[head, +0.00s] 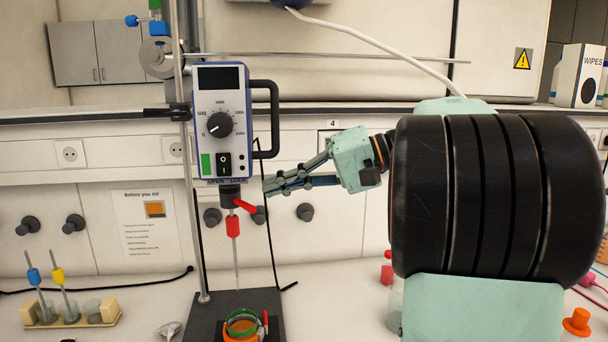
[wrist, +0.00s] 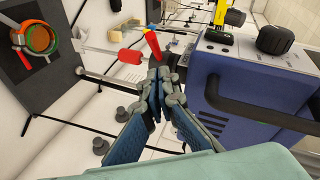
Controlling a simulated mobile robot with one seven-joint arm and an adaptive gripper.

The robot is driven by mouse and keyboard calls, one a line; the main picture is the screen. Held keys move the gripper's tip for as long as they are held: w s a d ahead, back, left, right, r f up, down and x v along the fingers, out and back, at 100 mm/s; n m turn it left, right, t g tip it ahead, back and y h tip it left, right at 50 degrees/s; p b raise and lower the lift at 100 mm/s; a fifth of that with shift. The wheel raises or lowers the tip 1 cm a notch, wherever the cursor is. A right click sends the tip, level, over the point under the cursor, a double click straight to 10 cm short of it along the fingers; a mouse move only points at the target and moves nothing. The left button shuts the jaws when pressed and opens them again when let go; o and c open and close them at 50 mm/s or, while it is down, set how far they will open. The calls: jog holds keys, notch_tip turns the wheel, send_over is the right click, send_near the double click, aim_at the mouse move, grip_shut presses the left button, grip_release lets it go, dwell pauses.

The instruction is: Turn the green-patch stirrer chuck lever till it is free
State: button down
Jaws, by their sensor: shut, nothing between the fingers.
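The stirrer (head: 221,120) is a white and blue box with a dial and a green patch (head: 206,164) at its lower left. Below it hangs a dark chuck (head: 229,194) with a red lever (head: 245,206) pointing right and slightly down. A red sleeve (head: 233,227) sits on the shaft below. My gripper (head: 267,186) is shut and empty, just right of the chuck and slightly above the lever tip. In the wrist view the fingertips (wrist: 162,76) lie close to the red lever (wrist: 153,44); I cannot tell whether they touch. The fingers partly hide the chuck there.
A black handle (head: 273,120) juts from the stirrer's right side, above my gripper. A stand rod (head: 190,220) rises at left from a dark base plate (head: 190,318). A green-rimmed vessel (head: 242,324) stands below the shaft. A rack (head: 108,311) with vials is at lower left.

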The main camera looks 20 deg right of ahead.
jog(key=shift+s+a+f, duration=0.3)
jog(key=shift+a+f, duration=0.05)
jog(key=shift+a, duration=0.2)
jog(key=shift+s+a+f, duration=0.3)
jog(key=shift+a, duration=0.25)
